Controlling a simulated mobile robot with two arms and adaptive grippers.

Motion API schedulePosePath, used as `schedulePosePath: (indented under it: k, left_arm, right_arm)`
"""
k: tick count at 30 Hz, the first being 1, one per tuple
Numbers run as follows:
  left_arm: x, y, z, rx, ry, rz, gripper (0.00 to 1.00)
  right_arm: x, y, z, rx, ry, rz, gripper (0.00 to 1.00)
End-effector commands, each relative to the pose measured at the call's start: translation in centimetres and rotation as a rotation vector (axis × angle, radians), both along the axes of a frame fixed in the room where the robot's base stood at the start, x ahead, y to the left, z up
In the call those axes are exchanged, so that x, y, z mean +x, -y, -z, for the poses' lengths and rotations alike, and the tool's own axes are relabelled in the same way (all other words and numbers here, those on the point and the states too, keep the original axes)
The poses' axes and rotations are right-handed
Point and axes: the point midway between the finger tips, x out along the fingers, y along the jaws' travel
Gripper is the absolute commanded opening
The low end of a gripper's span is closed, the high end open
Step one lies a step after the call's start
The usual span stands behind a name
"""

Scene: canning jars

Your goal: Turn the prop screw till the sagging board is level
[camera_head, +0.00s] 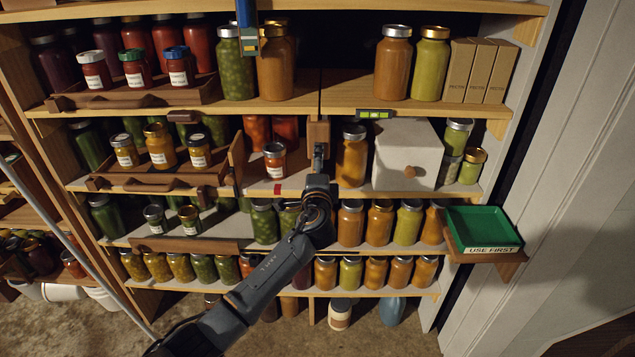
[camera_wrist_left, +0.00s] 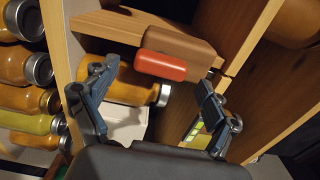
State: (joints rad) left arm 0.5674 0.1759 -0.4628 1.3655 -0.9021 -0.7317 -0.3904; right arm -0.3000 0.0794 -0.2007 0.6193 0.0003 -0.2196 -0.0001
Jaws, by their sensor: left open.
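The left half and right half of the upper shelf board (camera_head: 345,92) meet at a dark seam above my left gripper. A green spirit level (camera_head: 375,113) sits on the right part's front edge; it also shows in the left wrist view (camera_wrist_left: 194,131). A brown wooden block (camera_head: 318,131) is under the seam. In the left wrist view the brown block (camera_wrist_left: 180,46) carries a red cylindrical grip (camera_wrist_left: 160,68), which looks like the prop screw's handle. My left gripper (camera_head: 318,158) is open, its fingers apart on either side of the red grip. Contact cannot be told. My right gripper is not in view.
A cream box (camera_head: 405,155) and an orange jar (camera_head: 352,156) stand right of my gripper. A small labelled jar (camera_head: 275,160) stands to its left. A green tray (camera_head: 483,230) juts out at the right. Jars crowd the shelves.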

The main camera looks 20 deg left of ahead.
Motion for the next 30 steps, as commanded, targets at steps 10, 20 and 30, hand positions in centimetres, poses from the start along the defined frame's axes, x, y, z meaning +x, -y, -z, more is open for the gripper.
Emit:
schedulePosePath:
  k: [10, 20, 30]
  left_arm:
    - [-6.4, 1.8, 0.1, -0.002, -0.002, 0.001, 0.87]
    - [-9.1, 2.6, 0.0, -0.001, -0.001, 0.000, 0.87]
    - [-9.1, 2.6, 0.0, 0.000, -0.001, 0.000, 0.87]
  right_arm:
    - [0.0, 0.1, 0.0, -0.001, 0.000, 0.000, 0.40]
    - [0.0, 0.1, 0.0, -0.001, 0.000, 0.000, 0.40]
    - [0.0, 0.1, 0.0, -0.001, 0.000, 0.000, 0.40]
